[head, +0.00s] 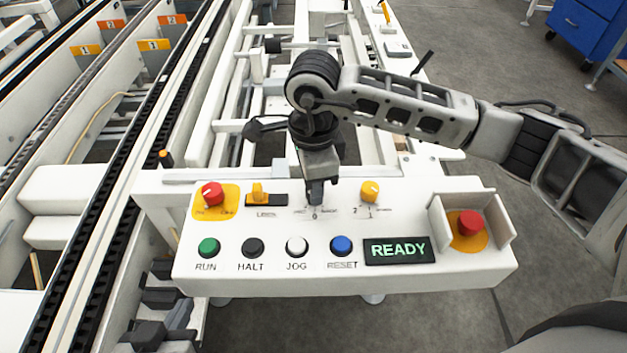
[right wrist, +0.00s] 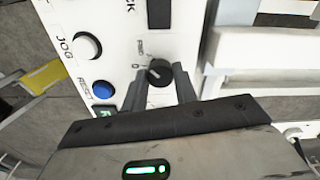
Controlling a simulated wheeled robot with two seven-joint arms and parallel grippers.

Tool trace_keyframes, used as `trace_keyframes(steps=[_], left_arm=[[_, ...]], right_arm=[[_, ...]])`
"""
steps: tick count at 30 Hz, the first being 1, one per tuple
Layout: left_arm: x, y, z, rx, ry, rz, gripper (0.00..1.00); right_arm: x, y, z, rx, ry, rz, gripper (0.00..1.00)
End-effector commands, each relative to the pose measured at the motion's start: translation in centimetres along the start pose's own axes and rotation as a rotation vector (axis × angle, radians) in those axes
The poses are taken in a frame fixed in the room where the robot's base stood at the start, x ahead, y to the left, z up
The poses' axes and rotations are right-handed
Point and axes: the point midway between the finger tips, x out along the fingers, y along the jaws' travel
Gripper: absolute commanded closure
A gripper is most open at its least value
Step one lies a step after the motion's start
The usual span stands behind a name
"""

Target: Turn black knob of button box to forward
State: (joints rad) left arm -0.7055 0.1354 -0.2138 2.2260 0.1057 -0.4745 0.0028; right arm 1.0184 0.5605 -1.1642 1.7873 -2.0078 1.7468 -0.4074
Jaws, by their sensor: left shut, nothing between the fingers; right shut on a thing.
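The white button box (head: 290,275) stands in front of me in the head view. My right gripper (head: 316,198) reaches down onto its upper row and hides the black knob there. In the right wrist view the black knob (right wrist: 158,72) sits between the two fingertips of my right gripper (right wrist: 160,82), which is shut on it. A "0" label is beside the knob; the other labels are too small to read surely. I cannot tell exactly which way the knob points. My left gripper (head: 178,314) is low at the left, below the box, shut and empty.
The box carries a red button on yellow (head: 211,193), a yellow lever (head: 258,193), a yellow knob (head: 370,191), several round buttons, a READY display (head: 399,250) and a shrouded red emergency button (head: 468,223). Conveyor rails (head: 120,190) run along the left.

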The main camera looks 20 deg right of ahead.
Motion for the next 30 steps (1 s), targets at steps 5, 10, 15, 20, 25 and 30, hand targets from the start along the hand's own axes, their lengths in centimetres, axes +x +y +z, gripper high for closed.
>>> trace_keyframes(steps=[5,10,15,20,25,30], left_arm=[[0.0,0.0,0.0,0.000,-0.001,0.001,1.00],[0.1,0.0,0.2,-0.001,-0.004,0.001,1.00],[0.1,0.0,0.3,-0.001,-0.006,0.001,1.00],[0.1,0.0,0.3,-0.001,-0.006,0.001,1.00],[0.1,0.1,0.2,-0.001,-0.006,0.001,1.00],[0.1,0.1,0.2,-0.001,-0.006,0.001,1.00]], right_arm=[[-0.1,-0.1,0.0,0.003,-0.001,-0.002,0.94],[-0.1,-0.1,0.0,0.002,-0.001,-0.002,0.50],[-0.1,0.0,0.0,0.001,-0.001,-0.001,0.50],[-0.5,-0.1,0.0,0.000,-0.002,-0.002,0.50],[-3.1,-0.1,0.0,-0.002,-0.003,-0.006,0.50],[-7.3,-0.2,0.0,0.000,-0.002,-0.007,0.50]])
